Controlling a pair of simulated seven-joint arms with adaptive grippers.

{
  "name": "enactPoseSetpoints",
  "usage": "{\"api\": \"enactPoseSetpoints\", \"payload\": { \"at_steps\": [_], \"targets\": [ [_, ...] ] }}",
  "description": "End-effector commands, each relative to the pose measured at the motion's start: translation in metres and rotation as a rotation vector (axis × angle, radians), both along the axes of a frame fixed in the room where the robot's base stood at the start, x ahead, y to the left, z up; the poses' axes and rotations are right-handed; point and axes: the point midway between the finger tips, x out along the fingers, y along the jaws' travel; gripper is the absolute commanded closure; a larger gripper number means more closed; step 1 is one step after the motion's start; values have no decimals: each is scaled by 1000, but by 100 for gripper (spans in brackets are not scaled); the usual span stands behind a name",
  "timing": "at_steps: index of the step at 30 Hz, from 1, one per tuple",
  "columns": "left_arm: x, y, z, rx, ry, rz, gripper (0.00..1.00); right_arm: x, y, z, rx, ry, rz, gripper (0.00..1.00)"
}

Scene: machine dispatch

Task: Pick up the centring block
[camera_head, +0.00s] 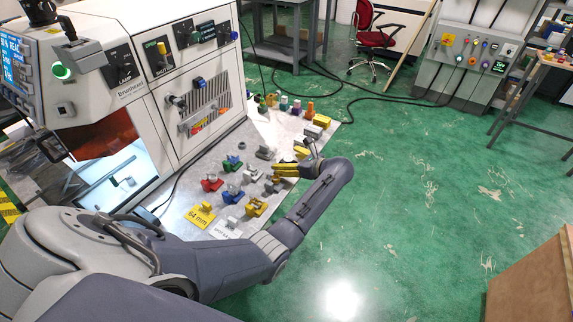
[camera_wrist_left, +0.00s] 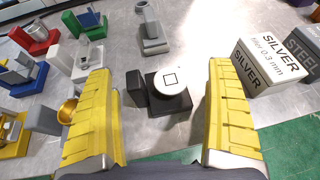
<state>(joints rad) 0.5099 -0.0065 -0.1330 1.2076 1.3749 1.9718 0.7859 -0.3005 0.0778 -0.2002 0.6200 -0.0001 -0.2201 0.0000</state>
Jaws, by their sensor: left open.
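My left gripper (camera_head: 292,165) is at the right side of the grey sheet, its yellow fingers low among the small parts. In the left wrist view its fingers (camera_wrist_left: 160,72) are spread wide. Between them stands a dark block with a round white top (camera_wrist_left: 171,82) marked with a small square; a dark upright piece stands at its left. I see a gap on both sides, so the fingers are not closed on it. I cannot tell for sure whether this is the centring block. My right gripper is not in view.
A silver-labelled box (camera_wrist_left: 268,65) stands close to the right finger. Several parts on coloured bases, including red (camera_wrist_left: 35,37) and green (camera_wrist_left: 85,25), lie to the left. A white machine (camera_head: 165,70) borders the sheet.

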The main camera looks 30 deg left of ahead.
Motion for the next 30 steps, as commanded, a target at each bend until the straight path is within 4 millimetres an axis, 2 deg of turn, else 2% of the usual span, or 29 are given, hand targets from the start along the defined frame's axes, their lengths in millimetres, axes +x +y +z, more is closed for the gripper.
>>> {"api": "enactPoseSetpoints", "payload": {
  "at_steps": [3,11,27,30],
  "targets": [
    [1,6,-2,2,0,1,11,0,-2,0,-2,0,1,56],
    [1,6,-3,0,0,0,11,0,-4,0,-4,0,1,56],
    [1,6,-3,0,0,0,73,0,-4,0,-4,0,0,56],
    [1,6,-2,1,0,0,75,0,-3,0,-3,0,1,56]
  ]
}}
